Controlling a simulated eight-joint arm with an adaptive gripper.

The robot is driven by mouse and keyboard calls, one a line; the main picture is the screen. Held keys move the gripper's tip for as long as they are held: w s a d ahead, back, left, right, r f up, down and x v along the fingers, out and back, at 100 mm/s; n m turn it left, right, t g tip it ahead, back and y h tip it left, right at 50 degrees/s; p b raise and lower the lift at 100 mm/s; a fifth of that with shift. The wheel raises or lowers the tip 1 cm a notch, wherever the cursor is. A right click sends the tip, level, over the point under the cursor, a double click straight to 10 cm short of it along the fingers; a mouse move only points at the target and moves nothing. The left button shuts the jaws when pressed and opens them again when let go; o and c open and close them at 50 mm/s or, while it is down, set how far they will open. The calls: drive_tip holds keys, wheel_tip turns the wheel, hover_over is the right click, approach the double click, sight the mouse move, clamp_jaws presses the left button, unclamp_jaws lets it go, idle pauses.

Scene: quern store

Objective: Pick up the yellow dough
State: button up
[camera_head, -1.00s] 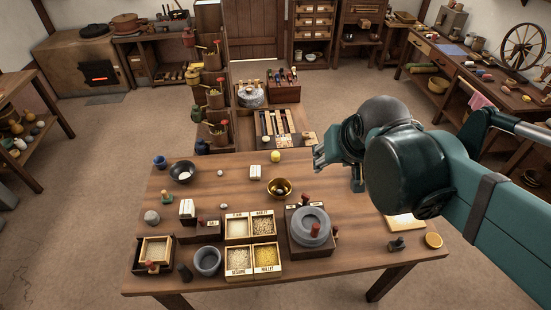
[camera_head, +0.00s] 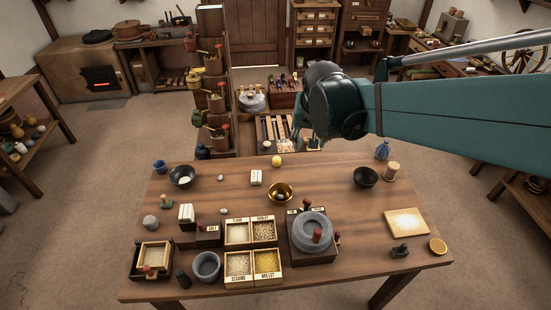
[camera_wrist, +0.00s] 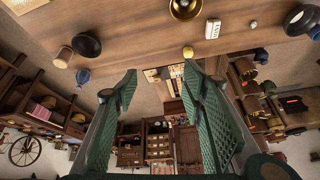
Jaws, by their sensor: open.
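The yellow dough (camera_head: 277,160) is a small round ball at the far edge of the wooden table. It also shows in the wrist view (camera_wrist: 188,52), just past the tip of the right-hand finger. My gripper (camera_head: 297,130) is beyond the table's far edge, up and to the right of the dough. In the wrist view my gripper (camera_wrist: 160,77) has its two green ridged fingers spread apart with nothing between them. The dough is outside the fingers and apart from them.
A white block (camera_head: 256,177) and a brass bowl (camera_head: 280,192) stand near the dough. A stone quern (camera_head: 313,230), grain boxes (camera_head: 238,264) and a dark bowl (camera_head: 366,177) share the table (camera_head: 340,180). Behind it is a low stand with tools (camera_head: 270,130).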

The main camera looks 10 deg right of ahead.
drive_tip(key=w+a+f+m+g+b, duration=0.15)
drive_tip(key=w+a+f, duration=0.25)
drive_tip(key=w+f, duration=0.75)
drive_tip(key=m+h+b, duration=0.2)
hover_over(276, 158)
drive_tip(key=s+a, duration=0.2)
wheel_tip(276, 158, down, 13)
drive_tip(key=shift+s+d+f, duration=0.15)
drive_tip(key=shift+s+f, duration=0.05)
drive_tip(key=shift+x, duration=1.25)
drive_tip(key=shift+f, duration=0.1)
drive_tip(key=shift+b+x, duration=0.8)
drive_tip(key=shift+x, duration=1.75)
drive_tip(key=shift+s, duration=0.1)
